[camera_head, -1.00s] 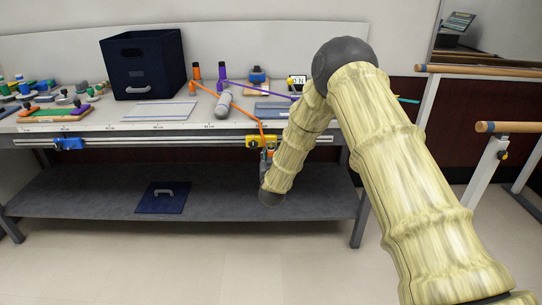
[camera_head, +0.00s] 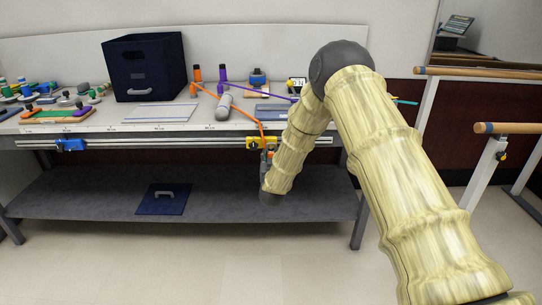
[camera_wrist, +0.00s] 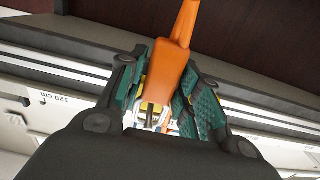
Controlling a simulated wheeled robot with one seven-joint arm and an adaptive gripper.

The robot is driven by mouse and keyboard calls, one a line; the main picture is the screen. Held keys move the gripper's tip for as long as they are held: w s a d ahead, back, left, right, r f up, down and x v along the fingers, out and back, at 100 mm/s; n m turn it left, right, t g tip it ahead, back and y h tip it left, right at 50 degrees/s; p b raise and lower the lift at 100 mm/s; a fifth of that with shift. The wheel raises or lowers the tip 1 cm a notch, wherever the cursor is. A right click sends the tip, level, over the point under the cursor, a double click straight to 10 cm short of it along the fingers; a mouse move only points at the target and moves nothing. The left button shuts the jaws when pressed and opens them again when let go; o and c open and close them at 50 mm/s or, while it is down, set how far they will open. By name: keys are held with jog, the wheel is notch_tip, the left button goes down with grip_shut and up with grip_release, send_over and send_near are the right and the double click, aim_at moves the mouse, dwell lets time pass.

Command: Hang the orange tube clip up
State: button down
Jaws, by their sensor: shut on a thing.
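The orange tube clip (camera_wrist: 168,75) is between my gripper's (camera_wrist: 166,100) two green-padded fingers in the wrist view; my gripper is shut on it. Its orange sleeve runs up out of the picture, and a metal loop shows at its lower end. In the head view, the orange tube (camera_head: 246,113) runs from a handle on the table to the front edge. My gripper (camera_head: 267,156) is there, just below a yellow block (camera_head: 262,142) on the front rail (camera_head: 190,142). My arm partly hides this spot. Whether the loop touches the yellow block cannot be told.
A blue block (camera_head: 70,145) sits on the same rail at left. A dark bin (camera_head: 145,68), a purple tube (camera_head: 252,90) and a grey roller (camera_head: 224,106) are on the table. Wooden bars (camera_head: 478,72) stand at right.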

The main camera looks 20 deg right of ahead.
jog(key=shift+w+d+r, duration=0.25)
jog(key=shift+w+d, duration=0.1)
jog(key=shift+d, duration=0.2)
jog(key=c, duration=1.1)
grip_release()
jog(key=shift+w+f, duration=0.1)
jog(key=shift+f, duration=0.1)
jog(key=shift+o, duration=0.9)
jog(key=shift+w+f, duration=0.35)
jog(key=shift+f, duration=0.3)
jog(key=shift+s+a, duration=0.1)
jog(key=shift+a, duration=0.1)
jog(key=o, duration=0.4)
jog(key=shift+s+r, duration=0.1)
